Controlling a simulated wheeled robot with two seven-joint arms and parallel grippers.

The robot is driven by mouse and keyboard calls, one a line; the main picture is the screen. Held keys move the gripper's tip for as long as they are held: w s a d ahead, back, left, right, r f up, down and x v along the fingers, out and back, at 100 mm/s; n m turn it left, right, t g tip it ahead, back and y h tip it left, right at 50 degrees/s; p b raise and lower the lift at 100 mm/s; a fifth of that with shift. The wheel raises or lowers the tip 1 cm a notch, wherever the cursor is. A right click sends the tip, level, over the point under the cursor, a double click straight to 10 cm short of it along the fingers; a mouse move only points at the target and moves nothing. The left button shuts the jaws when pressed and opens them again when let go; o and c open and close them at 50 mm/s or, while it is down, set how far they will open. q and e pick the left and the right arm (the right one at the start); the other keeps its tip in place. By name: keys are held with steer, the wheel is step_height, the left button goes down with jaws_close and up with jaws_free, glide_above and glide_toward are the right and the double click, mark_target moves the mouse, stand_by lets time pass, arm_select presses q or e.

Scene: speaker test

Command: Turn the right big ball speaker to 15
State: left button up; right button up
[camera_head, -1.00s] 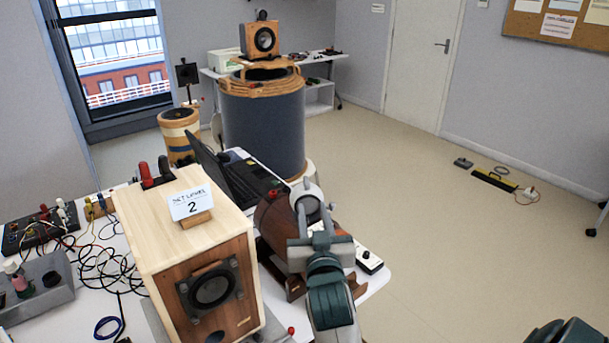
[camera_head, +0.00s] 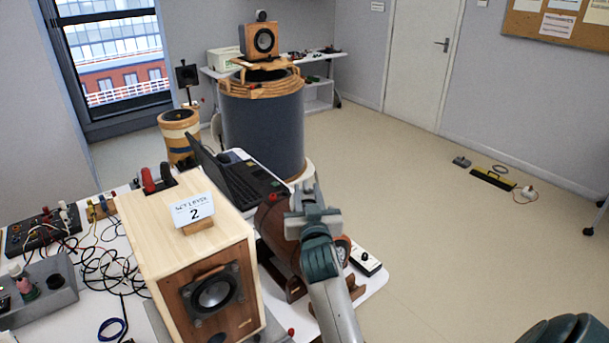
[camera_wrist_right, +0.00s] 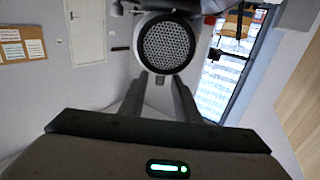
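A brown, barrel-like round speaker (camera_head: 268,222) lies on a wooden cradle at the table's right edge in the head view. My right gripper and arm cover part of it. My right gripper (camera_head: 310,205) is over its right side; contact cannot be told there. In the right wrist view a round speaker face with a perforated dark grille and white rim (camera_wrist_right: 166,43) is just beyond my right gripper (camera_wrist_right: 161,82). The two fingers are apart with nothing clearly held between them. I cannot tell whether this face belongs to the brown speaker. My left gripper is not in view.
A wooden box speaker (camera_head: 190,250) with a "2" card (camera_head: 192,209) stands left of the arm. A laptop (camera_head: 240,182) is behind it. Cables and electronics crowd the left table. A large dark drum (camera_head: 262,130) stands beyond. The floor at right is mostly free.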

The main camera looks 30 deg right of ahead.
mark_target(305, 181)
steer(key=p+x, duration=0.1)
steer(key=x, duration=0.6)
steer(key=shift+c, duration=0.6)
jaws_close()
